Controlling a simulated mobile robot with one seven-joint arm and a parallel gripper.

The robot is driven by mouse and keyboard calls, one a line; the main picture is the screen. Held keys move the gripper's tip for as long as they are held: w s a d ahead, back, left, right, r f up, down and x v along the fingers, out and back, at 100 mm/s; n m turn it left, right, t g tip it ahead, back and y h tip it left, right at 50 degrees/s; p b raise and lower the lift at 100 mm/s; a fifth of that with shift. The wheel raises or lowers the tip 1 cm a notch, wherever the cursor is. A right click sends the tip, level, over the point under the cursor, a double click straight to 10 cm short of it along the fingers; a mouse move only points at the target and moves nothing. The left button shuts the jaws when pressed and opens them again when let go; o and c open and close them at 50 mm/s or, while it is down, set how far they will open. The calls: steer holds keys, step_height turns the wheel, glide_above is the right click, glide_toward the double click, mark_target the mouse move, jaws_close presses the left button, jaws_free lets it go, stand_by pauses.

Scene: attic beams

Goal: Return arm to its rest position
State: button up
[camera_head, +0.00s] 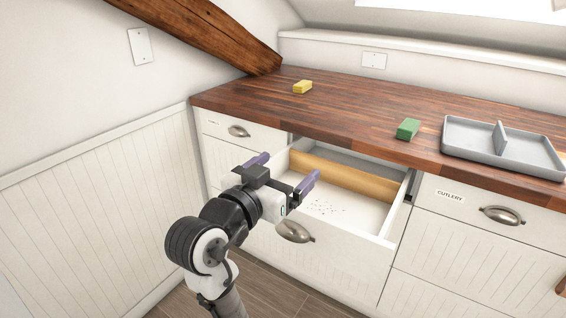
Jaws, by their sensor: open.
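My gripper (283,175) is open and empty, with its two purple fingers spread apart. In this view it overlaps the left front part of an open drawer (383,243). My arm comes up from the bottom of the view. I cannot tell exactly how high the fingers are above the drawer floor.
The drawer has a wooden divider (342,172) and dark crumbs (325,208). A wooden beam (205,32) slopes down at left. The cutlery drawer (470,205) is shut.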

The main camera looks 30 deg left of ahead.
steer(key=shift+r, duration=0.5)
